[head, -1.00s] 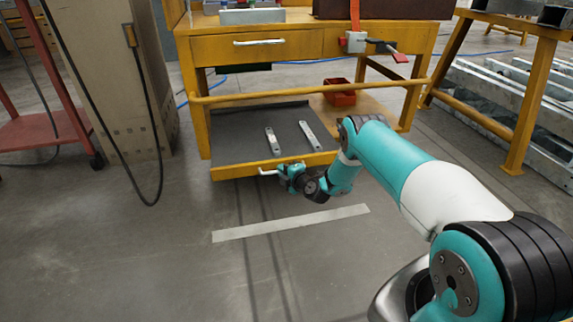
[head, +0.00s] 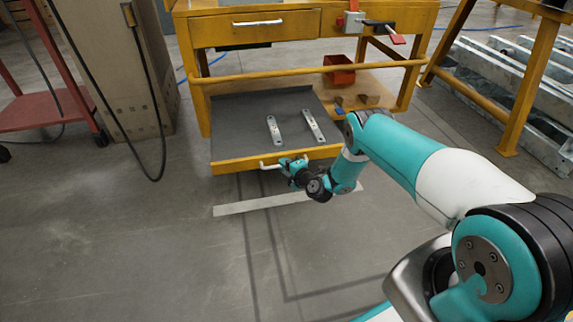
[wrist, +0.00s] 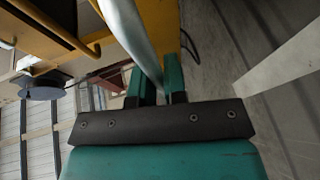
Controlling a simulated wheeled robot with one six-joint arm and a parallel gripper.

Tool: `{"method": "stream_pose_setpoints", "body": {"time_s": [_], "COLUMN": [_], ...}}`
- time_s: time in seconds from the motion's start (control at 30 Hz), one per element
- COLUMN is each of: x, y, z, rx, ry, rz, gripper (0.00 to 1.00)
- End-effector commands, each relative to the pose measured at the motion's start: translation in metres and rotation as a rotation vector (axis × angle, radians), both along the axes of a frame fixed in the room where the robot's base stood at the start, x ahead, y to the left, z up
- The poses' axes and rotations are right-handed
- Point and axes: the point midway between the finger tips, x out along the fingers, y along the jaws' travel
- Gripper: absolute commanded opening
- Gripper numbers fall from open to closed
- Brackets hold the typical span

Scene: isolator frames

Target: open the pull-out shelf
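The pull-out shelf (head: 235,118) is a dark grey tray with a yellow front edge, low under the yellow workbench. It stands out well past the bench front. Its pale bar handle (head: 267,165) is on the front edge. My gripper (head: 284,164) is at the right part of this handle. In the wrist view the handle (wrist: 128,25) runs as a silver bar between the two teal fingers of my gripper (wrist: 157,80), which look closed around it. The exact contact is partly hidden.
Two metal bars (head: 274,130) lie on the shelf. A red bin (head: 340,76) and small blocks sit on the board behind. A closed drawer (head: 290,27) is above. A pale floor strip (head: 240,208) lies before the shelf. The floor at front left is clear.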

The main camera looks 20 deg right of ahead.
Motion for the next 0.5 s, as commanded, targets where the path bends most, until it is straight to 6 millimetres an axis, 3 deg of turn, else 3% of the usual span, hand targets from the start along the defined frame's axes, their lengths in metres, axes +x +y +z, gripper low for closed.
{"method": "stream_pose_setpoints", "body": {"time_s": [0.03,0.33,0.5], "x": [0.001,0.000,-0.017], "y": [-0.006,-0.001,-0.005], "z": [0.000,0.001,0.007], "rx": [-0.005,-0.003,0.000], "ry": [-0.004,-0.001,0.004], "rz": [-0.014,-0.004,-0.006], "gripper": [0.22,0.22,0.22]}}
